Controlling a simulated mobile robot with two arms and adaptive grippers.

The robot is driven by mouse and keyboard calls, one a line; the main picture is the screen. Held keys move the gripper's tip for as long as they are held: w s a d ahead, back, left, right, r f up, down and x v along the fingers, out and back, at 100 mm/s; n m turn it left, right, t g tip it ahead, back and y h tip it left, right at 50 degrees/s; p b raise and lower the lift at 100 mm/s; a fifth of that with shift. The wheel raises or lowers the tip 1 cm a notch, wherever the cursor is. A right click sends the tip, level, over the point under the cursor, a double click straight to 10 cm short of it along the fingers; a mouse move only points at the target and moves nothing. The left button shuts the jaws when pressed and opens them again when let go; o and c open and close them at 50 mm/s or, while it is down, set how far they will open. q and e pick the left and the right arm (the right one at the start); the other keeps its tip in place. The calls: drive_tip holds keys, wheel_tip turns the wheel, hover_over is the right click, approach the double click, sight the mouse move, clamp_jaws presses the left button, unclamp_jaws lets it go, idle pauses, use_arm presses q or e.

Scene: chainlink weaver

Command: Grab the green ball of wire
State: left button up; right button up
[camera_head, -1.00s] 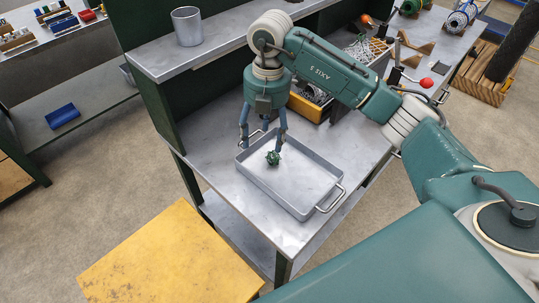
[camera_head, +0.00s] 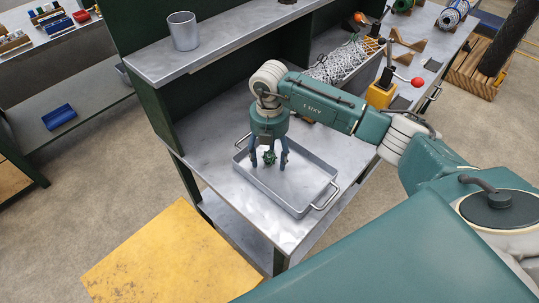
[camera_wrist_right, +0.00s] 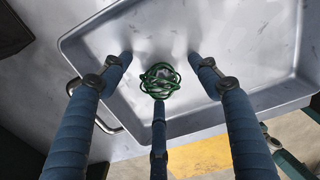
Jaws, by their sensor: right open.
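The green ball of wire (camera_head: 269,158) lies in the grey metal tray (camera_head: 300,205) on the workbench. In the head view my right gripper (camera_head: 269,163) points down over the ball, with its fingers around it. In the right wrist view the green ball (camera_wrist_right: 160,80) sits between the spread fingers of the gripper (camera_wrist_right: 158,75). Two fingers stand apart on either side and the third comes from below, its tip at or near the ball's lower edge. I cannot tell whether that tip touches. My left gripper is not in view.
The tray has raised walls and a wire handle at each end. A shelf with a metal cup (camera_head: 183,31) stands behind. A bin of chain-link wire (camera_head: 341,62) and a lever with a red knob (camera_head: 417,82) are at the back right. A yellow platform (camera_head: 170,258) is in front.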

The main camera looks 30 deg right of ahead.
drive_tip(key=c, duration=1.2)
drive_tip(key=shift+c, duration=0.2)
drive_tip(key=shift+r, duration=0.1)
